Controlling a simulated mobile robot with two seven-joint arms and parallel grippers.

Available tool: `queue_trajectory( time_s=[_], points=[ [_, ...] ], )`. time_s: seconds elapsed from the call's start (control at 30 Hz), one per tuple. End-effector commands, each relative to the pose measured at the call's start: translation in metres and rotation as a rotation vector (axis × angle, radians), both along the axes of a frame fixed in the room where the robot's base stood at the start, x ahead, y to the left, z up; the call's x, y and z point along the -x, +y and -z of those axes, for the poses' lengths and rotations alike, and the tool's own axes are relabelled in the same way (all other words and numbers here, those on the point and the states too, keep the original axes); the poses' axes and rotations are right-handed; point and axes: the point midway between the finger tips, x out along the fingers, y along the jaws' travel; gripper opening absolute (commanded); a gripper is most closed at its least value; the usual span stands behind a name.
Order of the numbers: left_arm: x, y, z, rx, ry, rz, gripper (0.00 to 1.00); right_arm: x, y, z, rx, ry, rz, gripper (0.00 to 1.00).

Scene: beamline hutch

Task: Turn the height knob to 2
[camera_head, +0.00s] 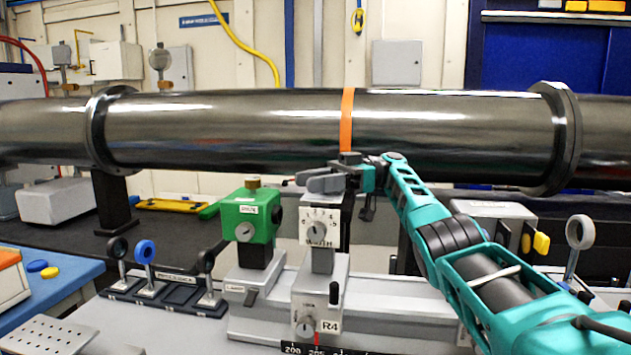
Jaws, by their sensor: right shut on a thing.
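On the post's front face, just below, a round knob (317,228) sits on a numbered dial that seems to be labelled WIDTH. A lower knob (305,327) is on the base block marked R4. My left gripper is not in view.
A large dark beam pipe (240,125) with an orange band runs across just behind the gripper. A green box (246,218) on a post stands close left. Ring holders (146,253) stand farther left. A grey ring on a stand (580,233) is at right.

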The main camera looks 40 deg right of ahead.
Motion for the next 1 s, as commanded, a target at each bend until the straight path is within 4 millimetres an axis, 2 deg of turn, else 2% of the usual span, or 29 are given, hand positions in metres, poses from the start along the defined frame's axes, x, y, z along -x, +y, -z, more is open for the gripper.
queue_trajectory(
  time_s=[0.17,0.2,0.4,1.0],
  points=[
    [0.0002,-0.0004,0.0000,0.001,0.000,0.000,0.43,-0.0002,0.0008,-0.0003,0.000,-0.002,-0.001,0.08],
    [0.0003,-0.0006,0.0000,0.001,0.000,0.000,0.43,-0.0002,0.0008,-0.0003,0.000,-0.001,-0.001,0.39],
    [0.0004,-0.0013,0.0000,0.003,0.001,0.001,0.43,-0.0002,0.0006,-0.0002,0.000,-0.001,-0.001,0.58],
    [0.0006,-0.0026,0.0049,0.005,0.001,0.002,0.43,-0.0009,0.0004,0.0023,0.000,-0.001,0.058,0.59]
  ],
)
